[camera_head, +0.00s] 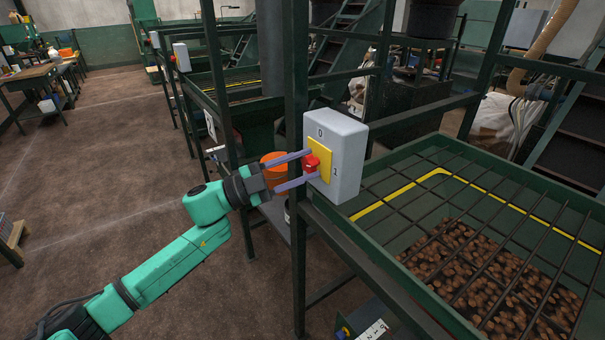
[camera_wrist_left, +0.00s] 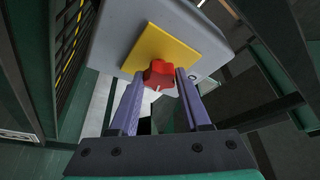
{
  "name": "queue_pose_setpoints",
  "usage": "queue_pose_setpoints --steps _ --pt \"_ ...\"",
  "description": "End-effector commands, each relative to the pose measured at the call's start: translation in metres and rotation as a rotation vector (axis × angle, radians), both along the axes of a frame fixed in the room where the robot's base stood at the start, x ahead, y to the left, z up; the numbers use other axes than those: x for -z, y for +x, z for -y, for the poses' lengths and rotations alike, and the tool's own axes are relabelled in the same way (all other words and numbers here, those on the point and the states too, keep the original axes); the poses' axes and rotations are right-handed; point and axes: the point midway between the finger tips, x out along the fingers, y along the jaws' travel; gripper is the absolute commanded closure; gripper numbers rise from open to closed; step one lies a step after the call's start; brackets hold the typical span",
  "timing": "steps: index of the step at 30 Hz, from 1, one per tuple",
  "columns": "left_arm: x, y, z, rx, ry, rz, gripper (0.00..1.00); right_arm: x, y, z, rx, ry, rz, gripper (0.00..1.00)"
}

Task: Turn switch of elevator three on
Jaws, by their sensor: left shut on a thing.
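A grey switch box (camera_head: 347,150) is mounted on a dark green post, with a yellow plate (camera_head: 325,160) and a red rotary switch (camera_head: 311,163) on its face. The marks on the box look like "0" at the top and "1" at the lower right. My left gripper (camera_head: 313,164) reaches the box with its two long purple fingers on either side of the red switch, shut on it. In the left wrist view the red switch (camera_wrist_left: 159,75) sits between the fingertips, with the yellow plate (camera_wrist_left: 176,48) behind it. My right gripper is out of view.
A green grated hopper (camera_head: 470,215) with brown lumps stands right of the box. Its yellow line borders the grate. An orange bucket (camera_head: 273,160) stands behind my gripper. Other grey switch boxes (camera_head: 182,57) are on posts further back. The brown floor at left is open.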

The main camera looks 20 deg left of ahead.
Motion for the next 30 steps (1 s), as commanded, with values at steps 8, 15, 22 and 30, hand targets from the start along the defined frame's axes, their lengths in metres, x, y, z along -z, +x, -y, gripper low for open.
queue_pose_setpoints --steps 8,15,22,30 --pt "0.0 0.0 0.0 0.0 0.168 0.141 1.0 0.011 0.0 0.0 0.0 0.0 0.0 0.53" --pt "0.0 0.0 0.0 0.0 0.259 0.214 1.0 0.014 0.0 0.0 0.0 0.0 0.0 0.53" --pt "-0.001 0.0 0.0 0.001 0.294 0.243 1.0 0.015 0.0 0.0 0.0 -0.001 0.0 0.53" --pt "0.0 0.0 0.0 0.001 0.3 0.248 1.0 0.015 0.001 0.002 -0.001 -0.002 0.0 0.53"
